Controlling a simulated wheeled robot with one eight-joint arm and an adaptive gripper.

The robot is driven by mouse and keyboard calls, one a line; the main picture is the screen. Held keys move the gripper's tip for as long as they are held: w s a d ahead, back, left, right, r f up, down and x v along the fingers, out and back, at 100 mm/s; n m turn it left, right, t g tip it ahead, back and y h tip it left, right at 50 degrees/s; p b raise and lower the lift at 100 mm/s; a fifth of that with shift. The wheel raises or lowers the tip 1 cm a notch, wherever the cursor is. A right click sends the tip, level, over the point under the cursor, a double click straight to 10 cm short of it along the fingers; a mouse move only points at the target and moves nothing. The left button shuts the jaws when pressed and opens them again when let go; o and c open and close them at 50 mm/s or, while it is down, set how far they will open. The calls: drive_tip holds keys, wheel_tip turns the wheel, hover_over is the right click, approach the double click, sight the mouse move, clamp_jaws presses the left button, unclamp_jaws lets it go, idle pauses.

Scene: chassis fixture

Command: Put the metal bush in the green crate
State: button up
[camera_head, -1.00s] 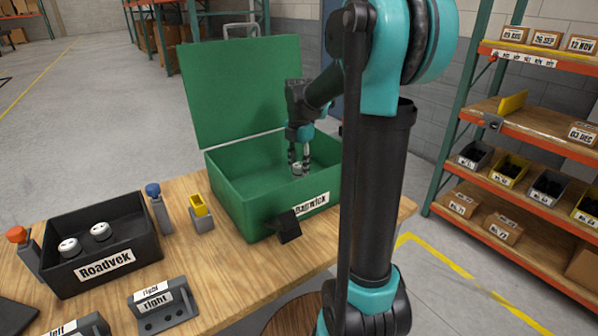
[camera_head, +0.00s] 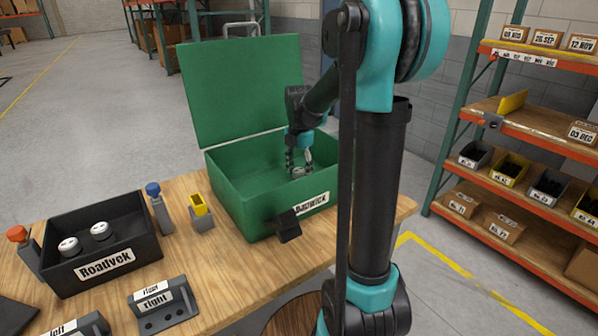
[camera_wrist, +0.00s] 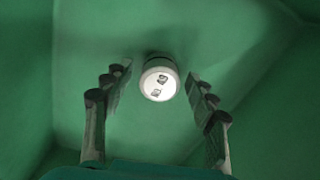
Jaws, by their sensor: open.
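The green crate (camera_head: 254,207) stands on the table with its lid up at the back. A metal bush (camera_wrist: 159,80), round and pale with two small dark marks on its face, is inside the crate. In the head view the bush (camera_head: 297,171) is small and partly hidden by my fingers. My gripper (camera_head: 299,168) is inside the crate, low over its floor. In the wrist view my gripper (camera_wrist: 159,105) is open, with a finger on either side of the bush and a visible gap to each. Whether the bush rests on the floor is hard to tell.
A black bin (camera_head: 108,255) labelled Roadvek holds two more bushes (camera_head: 69,246). A yellow-topped block (camera_head: 200,210) and a blue-topped grey piece (camera_head: 157,205) stand between bin and crate. A grey block (camera_head: 162,305) marked "right" is at the front.

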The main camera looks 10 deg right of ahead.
sight(299, 170)
wheel_tip(299, 170, up, 12)
idle(0.6)
drive_tip(key=shift+r, duration=0.1)
